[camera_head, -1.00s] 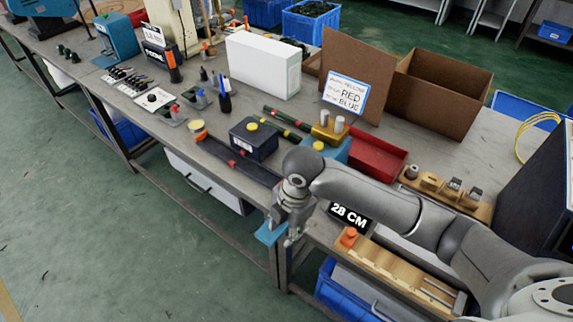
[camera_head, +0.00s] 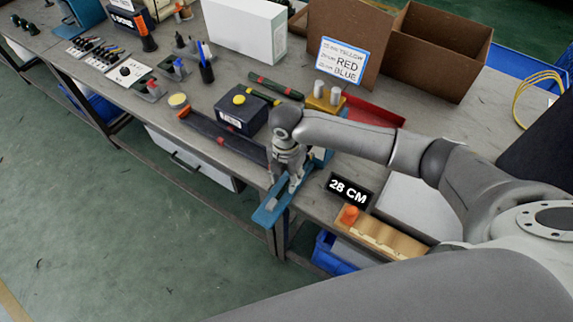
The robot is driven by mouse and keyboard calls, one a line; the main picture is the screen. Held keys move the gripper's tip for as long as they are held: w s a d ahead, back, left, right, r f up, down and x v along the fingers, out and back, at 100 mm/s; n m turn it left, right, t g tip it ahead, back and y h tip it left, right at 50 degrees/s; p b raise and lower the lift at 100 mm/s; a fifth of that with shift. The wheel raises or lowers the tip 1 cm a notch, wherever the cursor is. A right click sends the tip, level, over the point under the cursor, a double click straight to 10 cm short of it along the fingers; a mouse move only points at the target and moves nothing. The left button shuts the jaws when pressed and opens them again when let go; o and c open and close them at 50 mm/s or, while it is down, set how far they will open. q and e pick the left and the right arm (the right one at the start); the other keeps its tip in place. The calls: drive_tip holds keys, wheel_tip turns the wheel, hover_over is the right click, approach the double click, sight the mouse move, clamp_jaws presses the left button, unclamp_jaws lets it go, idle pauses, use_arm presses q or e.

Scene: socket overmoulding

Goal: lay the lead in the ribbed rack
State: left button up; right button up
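The ribbed rack (camera_head: 385,238) is a light wooden block with a row of ribs at the table's front edge, right of my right gripper. An orange knob stands at its left end, and my arm covers its right end. My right gripper (camera_head: 285,184) points down over a blue bar-shaped fixture (camera_head: 263,215) that overhangs the front edge. Its fingers look spread, with no object clearly visible between them. A small pale piece lies on the blue fixture. I cannot make out the lead for certain. My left gripper is out of view.
A black "28 CM" sign (camera_head: 348,189) stands behind the rack. A dark long channel (camera_head: 222,138), a dark box with a yellow button (camera_head: 241,109) and a red tray (camera_head: 375,115) lie to the left and behind. Cardboard boxes (camera_head: 440,55) stand at the back.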

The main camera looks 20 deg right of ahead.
drive_tip(key=shift+s+f, duration=0.1)
drive_tip(key=shift+f, duration=0.75)
drive_tip(key=c, duration=0.5)
drive_tip(key=o, duration=0.5)
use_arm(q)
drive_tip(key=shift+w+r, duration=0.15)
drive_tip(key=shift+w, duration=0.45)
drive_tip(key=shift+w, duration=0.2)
